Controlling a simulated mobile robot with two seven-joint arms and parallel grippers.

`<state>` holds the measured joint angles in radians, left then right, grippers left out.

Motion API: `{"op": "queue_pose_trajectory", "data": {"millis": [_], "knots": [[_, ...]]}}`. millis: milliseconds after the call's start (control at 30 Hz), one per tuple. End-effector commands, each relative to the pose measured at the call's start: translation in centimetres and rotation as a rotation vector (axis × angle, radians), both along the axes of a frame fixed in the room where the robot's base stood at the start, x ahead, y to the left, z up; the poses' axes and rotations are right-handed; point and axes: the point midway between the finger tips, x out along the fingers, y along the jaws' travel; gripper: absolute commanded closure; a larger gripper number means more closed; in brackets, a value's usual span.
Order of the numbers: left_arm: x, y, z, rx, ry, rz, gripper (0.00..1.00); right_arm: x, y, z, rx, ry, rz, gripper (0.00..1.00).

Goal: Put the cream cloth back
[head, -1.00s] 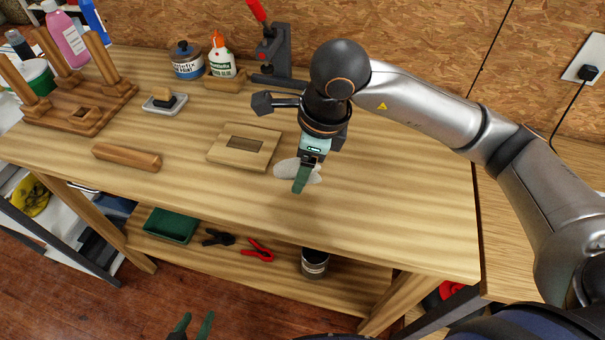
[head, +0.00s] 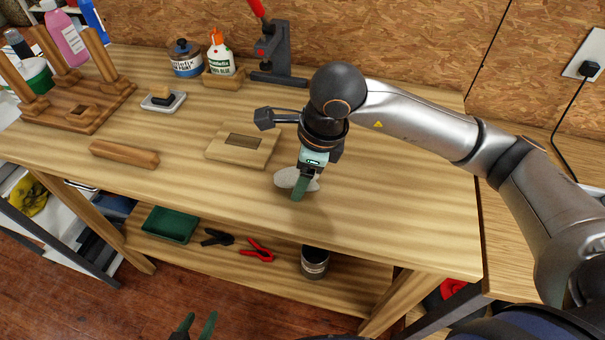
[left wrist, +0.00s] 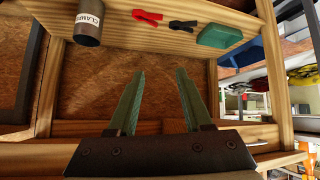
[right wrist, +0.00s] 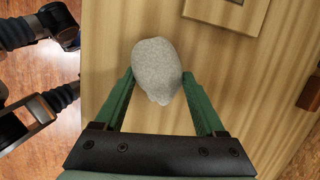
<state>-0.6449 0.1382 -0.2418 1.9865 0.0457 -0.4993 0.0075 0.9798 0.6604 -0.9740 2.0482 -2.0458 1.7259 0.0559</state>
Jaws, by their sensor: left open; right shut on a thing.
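The cream cloth shows as a rounded, pale grey-white lump (head: 285,178) over the front middle of the workbench. In the right wrist view the cloth (right wrist: 157,70) sits between the green fingers. My right gripper (head: 301,188) points down and is shut on it. I cannot tell whether the cloth touches the bench top or hangs just above it. My left gripper (head: 198,322) is open and empty, low in front of the bench. Its spread fingers also show in the left wrist view (left wrist: 160,95), facing the lower shelf.
A wooden block with a rectangular recess (head: 265,153) lies left of the cloth. The bench's right part (head: 420,200) is clear.

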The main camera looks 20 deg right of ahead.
Motion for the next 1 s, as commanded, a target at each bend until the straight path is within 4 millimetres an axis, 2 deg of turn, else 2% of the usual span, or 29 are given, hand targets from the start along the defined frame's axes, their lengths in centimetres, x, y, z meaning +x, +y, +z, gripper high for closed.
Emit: {"op": "queue_pose_trajectory", "data": {"millis": [33,67,267,533,667,767,800,1000], "knots": [[0.1,-0.1,-0.1,-0.001,0.000,-0.002,0.50,-0.3,-0.1,-1.1,-0.010,0.021,-0.002,0.72],[0.1,-0.1,-0.1,-0.001,0.000,-0.002,0.50,-0.4,-0.1,-1.1,-0.011,0.022,-0.002,0.25],[0.1,0.0,-0.1,0.001,-0.002,-0.003,0.50,-0.4,-0.1,-1.3,-0.010,0.023,-0.003,0.02],[0.3,0.1,0.0,0.003,-0.006,0.001,0.50,-0.4,0.0,-1.2,-0.008,0.025,-0.001,0.00],[0.4,0.2,0.8,0.004,-0.011,0.003,0.50,-0.5,0.0,-0.5,-0.007,0.026,0.000,0.00],[0.5,0.6,1.9,0.008,-0.021,0.010,0.50,-0.5,0.1,0.5,-0.006,0.028,0.002,0.00],[0.5,1.0,1.6,0.013,-0.024,0.016,0.50,-0.6,0.0,1.0,-0.005,0.023,0.003,0.00],[0.2,1.5,1.1,0.020,-0.015,0.023,0.50,-1.4,-0.7,6.0,-0.005,0.013,0.002,0.00]]}}
